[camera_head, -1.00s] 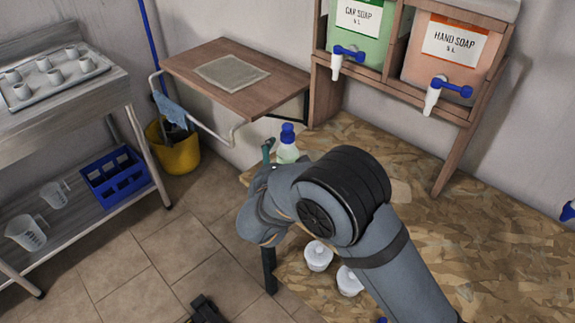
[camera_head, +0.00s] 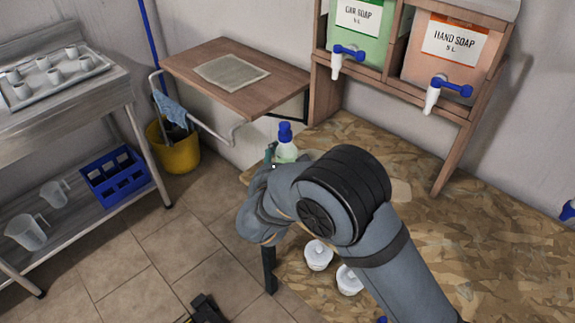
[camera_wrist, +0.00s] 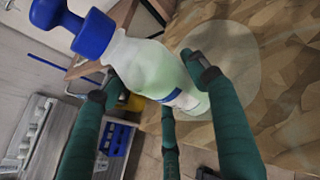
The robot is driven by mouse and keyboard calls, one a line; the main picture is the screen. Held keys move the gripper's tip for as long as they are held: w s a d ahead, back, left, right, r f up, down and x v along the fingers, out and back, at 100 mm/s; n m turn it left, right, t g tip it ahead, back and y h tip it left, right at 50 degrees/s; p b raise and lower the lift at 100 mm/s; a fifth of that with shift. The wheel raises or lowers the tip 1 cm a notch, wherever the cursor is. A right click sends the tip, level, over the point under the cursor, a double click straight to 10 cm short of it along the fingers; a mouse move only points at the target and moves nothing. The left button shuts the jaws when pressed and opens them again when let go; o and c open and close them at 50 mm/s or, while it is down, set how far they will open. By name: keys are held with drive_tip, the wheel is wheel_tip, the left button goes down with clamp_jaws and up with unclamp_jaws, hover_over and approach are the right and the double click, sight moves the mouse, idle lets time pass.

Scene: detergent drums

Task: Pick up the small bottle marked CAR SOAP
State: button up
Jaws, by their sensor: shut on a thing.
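A small bottle (camera_head: 286,152) with a blue pump cap and pale green contents is at the far left corner of the chipboard worktop, partly hidden by my arm. In the wrist view the same bottle (camera_wrist: 145,68) lies slantwise across the picture, with its blue cap at upper left. Its label is turned away and I cannot read it. My gripper (camera_wrist: 152,80) has its teal fingers around the bottle's body and is shut on it. In the head view only a fingertip shows beside the bottle. I cannot tell whether its base is clear of the worktop.
Green CAR SOAP (camera_head: 360,32) and orange HAND SOAP (camera_head: 446,52) drums with blue-and-white taps stand in a wooden rack behind. A wooden wall shelf (camera_head: 275,88) is behind the bottle.

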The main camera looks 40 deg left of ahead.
drive_tip(key=shift+c, duration=1.2)
